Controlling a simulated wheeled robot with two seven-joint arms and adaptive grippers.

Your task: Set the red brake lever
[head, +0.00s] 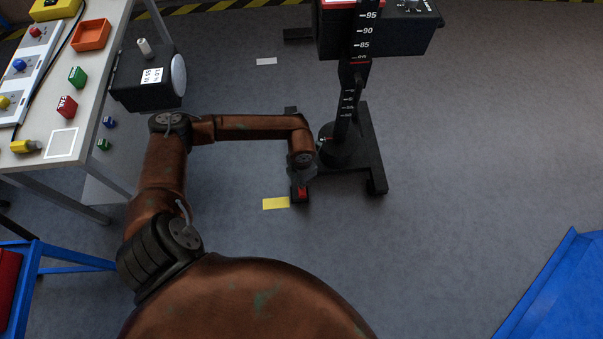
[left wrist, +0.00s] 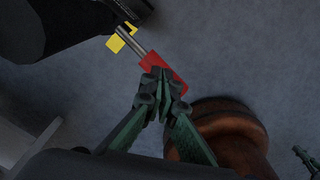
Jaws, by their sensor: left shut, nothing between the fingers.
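The red brake lever (head: 301,193) sits low on the dark wheeled base (head: 368,150) of the sliding jack, at its near left foot. In the left wrist view the lever is a red flat pedal (left wrist: 176,77) on a bare metal rod (left wrist: 131,44). My left gripper (head: 301,177) is just above the lever, shut and empty. In the left wrist view its green fingertips (left wrist: 160,85) overlap the red pedal; I cannot tell whether they touch it. A small green part (left wrist: 306,157) at the right edge looks like my right gripper; its jaws are unclear.
The jack's scaled column (head: 352,90) rises behind my left forearm. A yellow floor patch (head: 276,203) lies left of the lever. A workbench (head: 100,75) with a black box (head: 146,82) beside it stands left. A blue object (head: 560,285) is at lower right. Floor between is clear.

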